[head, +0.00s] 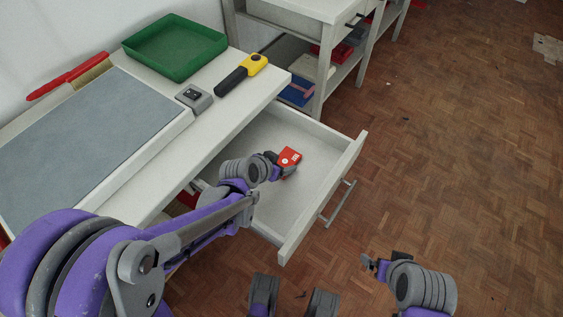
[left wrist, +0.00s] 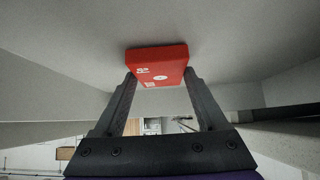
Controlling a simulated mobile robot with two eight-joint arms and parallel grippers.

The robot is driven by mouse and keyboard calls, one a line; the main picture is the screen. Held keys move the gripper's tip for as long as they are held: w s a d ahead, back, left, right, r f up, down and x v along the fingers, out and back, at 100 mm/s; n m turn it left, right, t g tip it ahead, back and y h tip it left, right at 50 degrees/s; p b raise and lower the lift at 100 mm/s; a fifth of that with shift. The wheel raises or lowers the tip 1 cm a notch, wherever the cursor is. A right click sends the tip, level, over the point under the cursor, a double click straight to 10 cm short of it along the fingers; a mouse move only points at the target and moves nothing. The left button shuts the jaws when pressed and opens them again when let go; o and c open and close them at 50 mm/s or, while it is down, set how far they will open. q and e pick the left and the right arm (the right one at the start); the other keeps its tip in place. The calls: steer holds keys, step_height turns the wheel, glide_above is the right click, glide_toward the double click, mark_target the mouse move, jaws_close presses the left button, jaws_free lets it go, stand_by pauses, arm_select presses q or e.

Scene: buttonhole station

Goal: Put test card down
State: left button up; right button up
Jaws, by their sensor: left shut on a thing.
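The test card (head: 290,156), a small red block with white print, is inside the open drawer (head: 300,195). My left gripper (head: 280,170) is shut on it. In the left wrist view the red card (left wrist: 158,62) sits between the two dark fingertips, close to the pale drawer floor (left wrist: 235,35). I cannot tell whether it touches the floor. My right gripper (head: 382,263) is at the lower right, over the floor and away from the drawer; its jaws are too small to judge.
The drawer's front wall and handle (head: 338,203) stand out over the parquet floor. On the bench are a green tray (head: 175,50), a yellow and black tool (head: 242,74), a small grey box (head: 194,97) and a grey mat (head: 90,140). The drawer floor around the card is bare.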

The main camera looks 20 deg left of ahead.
arm_select(q)
steer(key=shift+f, duration=0.2)
steer(key=o, duration=1.3)
steer(key=shift+o, duration=0.2)
steer(key=shift+r, duration=0.2)
steer(key=shift+s+r, duration=0.15)
steer(key=shift+r, duration=0.1)
steer(key=p+v, duration=0.4)
steer(key=v, duration=0.7)
steer(key=s+a+n+g+y, duration=0.2)
steer(key=s+n+g+y, duration=0.1)
steer(key=s, duration=1.2)
steer(key=shift+r+n+g, duration=0.3)
steer(key=shift+n, duration=0.2)
